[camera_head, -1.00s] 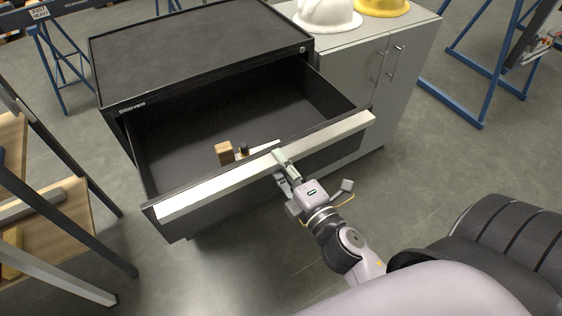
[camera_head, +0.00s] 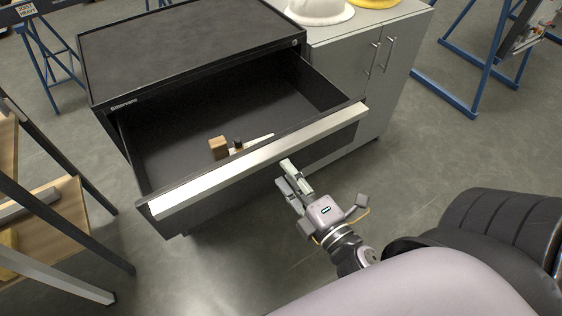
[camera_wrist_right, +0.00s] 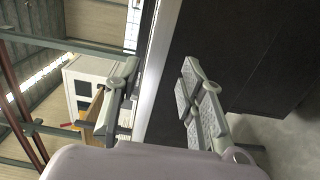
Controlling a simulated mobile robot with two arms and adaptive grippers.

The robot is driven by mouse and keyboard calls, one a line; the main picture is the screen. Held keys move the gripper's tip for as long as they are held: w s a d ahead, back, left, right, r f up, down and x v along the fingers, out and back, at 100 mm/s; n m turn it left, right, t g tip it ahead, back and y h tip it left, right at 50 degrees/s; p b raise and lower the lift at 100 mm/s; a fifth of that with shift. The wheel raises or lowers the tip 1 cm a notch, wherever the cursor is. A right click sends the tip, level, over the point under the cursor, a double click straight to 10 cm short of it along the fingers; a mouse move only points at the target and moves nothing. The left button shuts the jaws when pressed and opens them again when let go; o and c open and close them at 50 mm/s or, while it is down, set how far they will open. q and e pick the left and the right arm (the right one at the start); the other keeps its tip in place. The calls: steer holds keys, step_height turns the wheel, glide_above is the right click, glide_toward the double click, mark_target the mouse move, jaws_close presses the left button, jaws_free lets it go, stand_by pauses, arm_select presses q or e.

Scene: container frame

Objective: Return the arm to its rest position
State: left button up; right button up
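My right gripper (camera_head: 285,174) is just in front of the drawer's silver front rail, on the near side. Its two fingers stand apart with nothing between them, as the right wrist view (camera_wrist_right: 158,95) also shows. The black drawer (camera_head: 205,200) of the dark cabinet (camera_head: 190,50) is pulled out. A brown wooden block (camera_head: 218,148), a small dark piece (camera_head: 238,144) and a flat pale piece (camera_head: 262,137) lie in it. My left gripper is not in view.
A grey cupboard (camera_head: 345,55) with a white helmet (camera_head: 320,10) and a yellow helmet (camera_head: 373,2) stands right of the cabinet. Blue trestles (camera_head: 470,75) stand at the back. A wooden rack (camera_head: 60,225) is at the left.

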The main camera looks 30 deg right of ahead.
steer(key=shift+s, duration=0.75)
steer(key=shift+f, duration=0.1)
steer(key=s+a+f+m+g, duration=0.2)
steer(key=f+m+g, duration=0.2)
steer(key=f, duration=1.3)
steer(key=s+a+f+m+g, duration=0.25)
steer(key=f+m+g, duration=0.2)
steer(key=f, duration=1.25)
steer(key=s+d+f+m+g, duration=0.3)
steer(key=s+f+g, duration=0.1)
steer(key=s+f, duration=0.6)
steer(key=s+d+f+m+g, duration=0.4)
steer(key=s+f, duration=0.7)
steer(key=s, duration=0.1)
steer(key=shift+s+h+p, duration=0.3)
steer(key=shift+p, duration=0.15)
